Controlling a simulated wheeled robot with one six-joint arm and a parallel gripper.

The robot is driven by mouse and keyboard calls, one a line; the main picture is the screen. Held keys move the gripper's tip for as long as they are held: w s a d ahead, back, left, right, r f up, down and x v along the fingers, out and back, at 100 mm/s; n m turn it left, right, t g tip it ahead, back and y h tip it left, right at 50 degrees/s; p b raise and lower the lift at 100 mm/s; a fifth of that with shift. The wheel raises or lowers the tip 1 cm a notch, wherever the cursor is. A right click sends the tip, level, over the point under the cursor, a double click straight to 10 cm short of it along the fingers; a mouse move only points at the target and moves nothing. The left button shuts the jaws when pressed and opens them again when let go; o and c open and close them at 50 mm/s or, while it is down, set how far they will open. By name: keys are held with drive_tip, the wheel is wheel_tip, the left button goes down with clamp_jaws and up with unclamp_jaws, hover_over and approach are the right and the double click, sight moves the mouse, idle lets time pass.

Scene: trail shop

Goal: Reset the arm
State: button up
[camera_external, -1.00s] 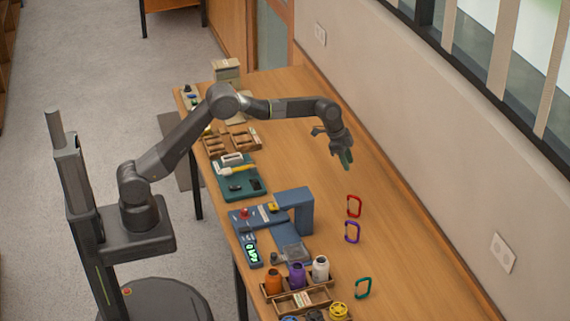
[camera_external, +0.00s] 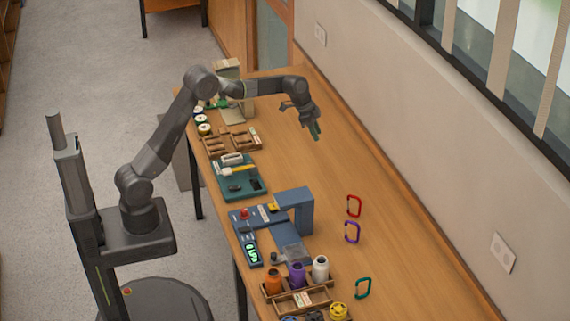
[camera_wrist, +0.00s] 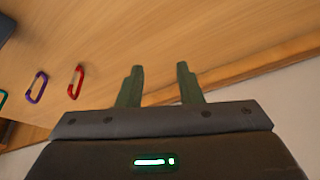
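My gripper (camera_external: 315,131) hangs above the far part of the wooden table (camera_external: 385,235), fingers pointing down. In the wrist view my gripper (camera_wrist: 158,72) has its two green fingers apart with nothing between them. My arm is raised and bent, reaching over the table from the left.
A red carabiner (camera_external: 354,206), a purple carabiner (camera_external: 352,232) and a teal carabiner (camera_external: 363,288) are on the table. A blue device (camera_external: 294,212), a green tray (camera_external: 240,186) and wooden trays (camera_external: 231,141) line the left edge. A wall (camera_external: 400,110) borders the right side.

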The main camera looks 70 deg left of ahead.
drive_tip(key=s+a+n+y+b, duration=0.1)
drive_tip(key=s+a+n, duration=0.3)
drive_tip(key=s+a, duration=2)
drive_tip(key=shift+s+a+f+t+y+b, duration=0.25)
drive_tip(key=shift+a+b, duration=0.45)
drive_tip(key=shift+a, duration=1.05)
